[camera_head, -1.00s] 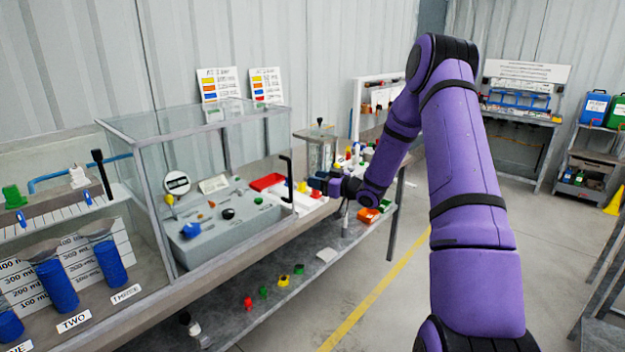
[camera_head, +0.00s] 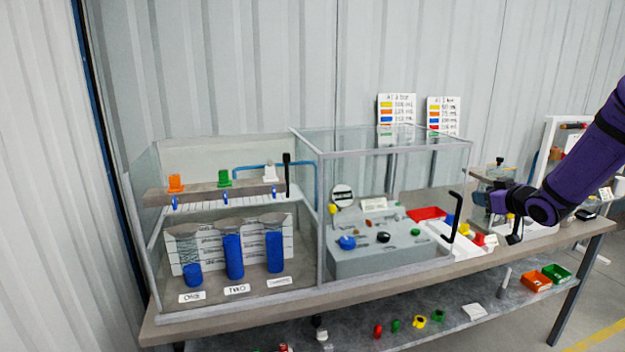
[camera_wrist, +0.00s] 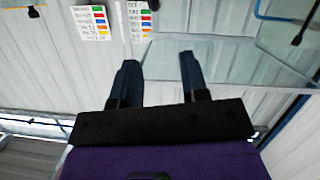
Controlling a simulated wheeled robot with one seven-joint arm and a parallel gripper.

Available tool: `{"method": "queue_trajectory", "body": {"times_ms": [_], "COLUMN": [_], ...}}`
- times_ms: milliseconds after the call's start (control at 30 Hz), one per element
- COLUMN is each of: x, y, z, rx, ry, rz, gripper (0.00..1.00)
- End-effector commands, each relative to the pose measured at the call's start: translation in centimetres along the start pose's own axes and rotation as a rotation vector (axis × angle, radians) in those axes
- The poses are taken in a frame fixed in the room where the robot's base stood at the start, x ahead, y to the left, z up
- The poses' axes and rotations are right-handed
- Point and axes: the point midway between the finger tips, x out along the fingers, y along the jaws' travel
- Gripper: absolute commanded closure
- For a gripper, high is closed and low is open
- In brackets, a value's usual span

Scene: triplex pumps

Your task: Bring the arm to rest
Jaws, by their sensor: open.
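My purple arm enters the head view from the right edge. My gripper (camera_head: 496,202) hangs over the workbench (camera_head: 385,285), just right of the glass case in that picture; its fingers are small and hard to make out there. In the wrist view my gripper (camera_wrist: 158,75) shows two dark fingers standing apart with nothing between them. Beyond them are a glass pane, the ribbed wall and two colour charts (camera_wrist: 92,22).
A glass case (camera_head: 385,145) with a grey panel (camera_head: 390,262) stands mid-bench. Blue-filled cylinders (camera_head: 234,256) stand at left. A red tray (camera_head: 428,213) lies left of my gripper. Orange (camera_head: 536,281) and green (camera_head: 557,272) bins sit on the lower shelf.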

Motion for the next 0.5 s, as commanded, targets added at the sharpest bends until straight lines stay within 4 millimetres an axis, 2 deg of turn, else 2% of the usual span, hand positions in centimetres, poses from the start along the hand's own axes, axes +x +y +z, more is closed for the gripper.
{"method": "queue_trajectory", "body": {"times_ms": [33,200,367,500], "x": [-0.9,-4.3,-8.4,-12.4], "y": [-0.5,-2.1,-3.9,-6.0], "z": [-1.5,-4.9,-7.4,-8.9], "rx": [-0.016,-0.034,-0.026,-0.001], "ry": [-0.028,-0.143,-0.245,-0.331], "rz": [0.027,0.121,0.198,0.25], "gripper": [0.59,0.59,0.59,0.59]}}
